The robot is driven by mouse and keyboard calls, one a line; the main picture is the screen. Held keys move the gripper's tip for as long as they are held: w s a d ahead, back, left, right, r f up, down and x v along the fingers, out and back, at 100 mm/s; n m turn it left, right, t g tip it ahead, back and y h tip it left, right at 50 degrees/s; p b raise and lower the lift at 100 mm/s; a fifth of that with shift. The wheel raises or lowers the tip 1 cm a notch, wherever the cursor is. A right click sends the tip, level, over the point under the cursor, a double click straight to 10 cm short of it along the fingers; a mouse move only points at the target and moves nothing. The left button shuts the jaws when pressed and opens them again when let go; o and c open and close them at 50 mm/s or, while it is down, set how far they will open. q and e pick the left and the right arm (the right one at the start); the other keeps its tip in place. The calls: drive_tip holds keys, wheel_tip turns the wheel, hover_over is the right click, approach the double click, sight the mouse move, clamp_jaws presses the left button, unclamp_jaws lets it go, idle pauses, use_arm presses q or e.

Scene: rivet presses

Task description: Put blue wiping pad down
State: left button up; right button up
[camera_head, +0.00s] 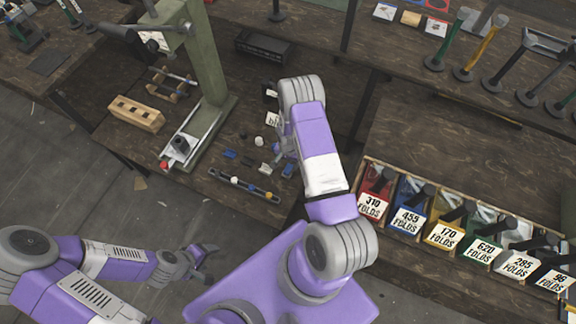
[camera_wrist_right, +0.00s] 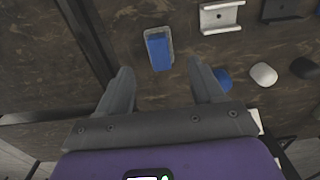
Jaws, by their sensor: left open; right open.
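A blue pad (camera_wrist_right: 158,50) lies in a shallow grey holder on the dark wooden bench, just ahead of my right fingertips in the wrist view. In the head view a blue piece (camera_head: 288,170) beside my right gripper (camera_head: 274,163) appears to be this pad. My right gripper (camera_wrist_right: 159,80) is open with nothing between its fingers, and the pad is clear of both of them. A second blue piece (camera_wrist_right: 223,77) lies close to the right finger and is partly hidden by it. My left gripper (camera_head: 207,262) is open and empty, low over the floor.
A green press (camera_head: 206,50) stands on the bench to the left. A slotted wooden block (camera_head: 136,113) and a dark strip (camera_head: 243,185) lie near it. Several labelled bins (camera_head: 405,219) line the right. Grey and dark brackets (camera_wrist_right: 221,16) lie near the pad.

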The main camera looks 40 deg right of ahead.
sight(288, 169)
wheel_tip(288, 169, up, 5)
drive_tip(key=s+a+r+n+y, duration=0.2)
drive_tip(key=s+a+n, duration=0.3)
drive_tip(key=a, duration=0.7)
drive_tip(key=s+a+r+n+y, duration=0.2)
drive_tip(key=s+a+n, duration=0.3)
drive_tip(key=s+a, duration=0.4)
drive_tip(key=a+r, duration=0.1)
drive_tip(key=a, duration=0.2)
drive_tip(key=shift+s+a+r+t+p, duration=0.2)
drive_tip(key=shift+s+a+t+p, duration=0.1)
drive_tip(key=shift+p, duration=0.1)
drive_tip(key=shift+d, duration=0.1)
drive_tip(key=shift+c, duration=0.5)
